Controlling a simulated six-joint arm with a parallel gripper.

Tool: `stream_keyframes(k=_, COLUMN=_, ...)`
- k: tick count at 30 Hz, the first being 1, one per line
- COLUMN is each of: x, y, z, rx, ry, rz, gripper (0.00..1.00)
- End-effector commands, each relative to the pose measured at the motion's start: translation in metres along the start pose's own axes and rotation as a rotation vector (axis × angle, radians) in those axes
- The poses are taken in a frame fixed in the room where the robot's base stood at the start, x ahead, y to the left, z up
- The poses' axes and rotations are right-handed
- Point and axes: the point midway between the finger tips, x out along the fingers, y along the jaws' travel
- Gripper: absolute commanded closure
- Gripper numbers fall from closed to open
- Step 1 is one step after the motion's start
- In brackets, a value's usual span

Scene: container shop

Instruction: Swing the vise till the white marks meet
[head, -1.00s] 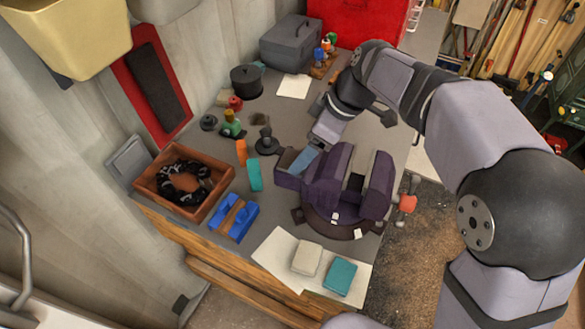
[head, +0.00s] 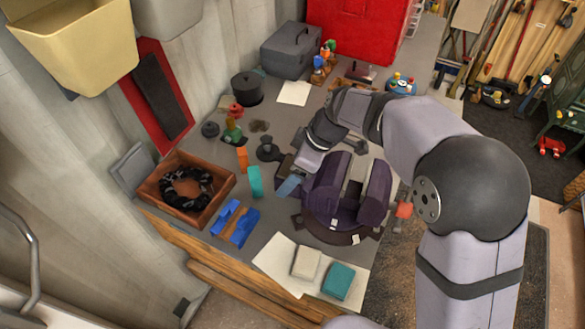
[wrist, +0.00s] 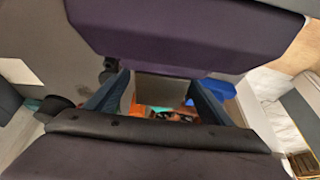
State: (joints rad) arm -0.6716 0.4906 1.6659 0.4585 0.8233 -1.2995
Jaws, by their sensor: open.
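The dark purple vise (head: 376,195) stands on a round base on the bench, right of centre in the head view. One white mark (head: 334,222) shows low on the vise and another (head: 355,239) at the base's front edge. The second is to the right and nearer the front, with a clear gap between them. My gripper (head: 290,185) is tilted down at the vise's left side, its blue fingers open. In the wrist view my gripper's fingers (wrist: 157,100) are spread, with purple vise body (wrist: 180,35) close above. Whether they touch the vise is hidden.
A wooden tray (head: 222,185) with a black coil, blue blocks (head: 243,228) and a teal block (head: 255,181) lie left of the vise. A white sheet (head: 275,258) bearing cream and teal blocks lies in front. A dark knobbed piece (head: 268,150) stands behind my gripper.

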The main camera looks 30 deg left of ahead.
Motion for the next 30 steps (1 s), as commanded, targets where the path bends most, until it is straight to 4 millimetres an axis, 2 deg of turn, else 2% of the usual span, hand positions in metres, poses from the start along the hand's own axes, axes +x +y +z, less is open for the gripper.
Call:
stream_keyframes(k=9, x=0.003, y=0.000, z=0.000, rx=0.001, ry=0.000, rz=0.001, gripper=0.25)
stream_keyframes(k=15, x=0.003, y=0.000, z=0.000, rx=0.001, ry=0.000, rz=0.001, gripper=0.73)
stream_keyframes(k=17, x=0.003, y=0.000, z=0.000, rx=0.001, ry=0.000, rz=0.001, gripper=0.84)
stream_keyframes(k=23, x=0.003, y=-0.002, z=0.001, rx=-0.012, ry=0.000, rz=-0.005, gripper=0.84)
stream_keyframes(k=30, x=0.005, y=-0.013, z=0.002, rx=-0.097, ry=0.001, rz=-0.039, gripper=0.84)
